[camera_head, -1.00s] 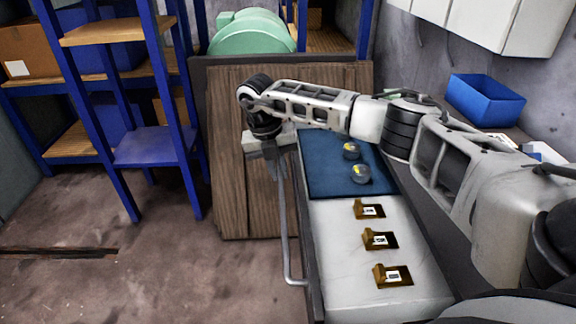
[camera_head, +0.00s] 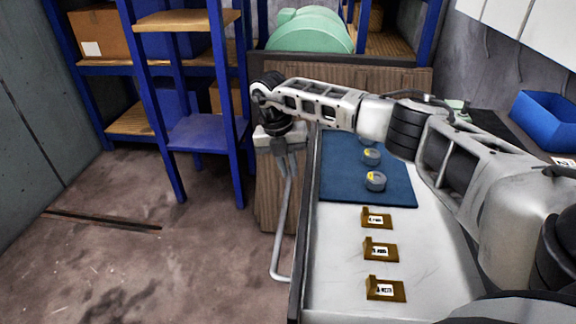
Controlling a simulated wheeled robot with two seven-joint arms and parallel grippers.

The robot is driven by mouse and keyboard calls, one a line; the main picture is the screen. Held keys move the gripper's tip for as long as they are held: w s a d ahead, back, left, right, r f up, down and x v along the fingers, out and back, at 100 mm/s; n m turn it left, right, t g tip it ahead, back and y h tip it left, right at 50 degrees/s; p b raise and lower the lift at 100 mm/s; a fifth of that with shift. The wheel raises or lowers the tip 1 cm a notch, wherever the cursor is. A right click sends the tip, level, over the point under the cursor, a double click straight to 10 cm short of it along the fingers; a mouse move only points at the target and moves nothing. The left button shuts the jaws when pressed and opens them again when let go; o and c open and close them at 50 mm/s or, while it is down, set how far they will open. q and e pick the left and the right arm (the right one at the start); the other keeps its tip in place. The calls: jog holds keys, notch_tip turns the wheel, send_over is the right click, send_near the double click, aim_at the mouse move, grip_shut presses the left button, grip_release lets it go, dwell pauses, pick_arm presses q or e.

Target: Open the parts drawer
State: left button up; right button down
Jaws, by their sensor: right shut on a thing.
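The parts drawer (camera_head: 335,285) is a long, pale tray with a dark rim, standing out with its inside exposed. A grey bar handle (camera_head: 285,220) runs along its left face. My right gripper (camera_head: 279,146) is at the far end of this handle, pointing down and shut on it; the fingertips are small in the picture. Inside the drawer are a blue mat (camera_head: 350,185), grey rings with yellow marks (camera_head: 375,181) and a row of brass blocks with white labels (camera_head: 381,250). My right arm covers the drawer's far right part. My left gripper is not in view.
A wooden panel (camera_head: 340,75) stands behind the drawer, with a green rounded machine (camera_head: 310,32) beyond. Blue shelving (camera_head: 205,132) stands at the left. A blue bin (camera_head: 545,122) is at the right. The floor (camera_head: 190,255) left of the drawer is clear.

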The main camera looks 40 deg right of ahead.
jog(key=c, duration=1.5)
grip_release()
jog(key=shift+w+r, duration=0.1)
jog(key=r, duration=0.5)
jog(key=w+a+r+b, duration=0.1)
jog(key=r, duration=0.4)
jog(key=w+a+r, duration=0.1)
jog(key=r, duration=0.4)
jog(key=shift+a+r+b, duration=0.1)
jog(key=shift+r+b, duration=0.2)
jog(key=shift+r, duration=0.05)
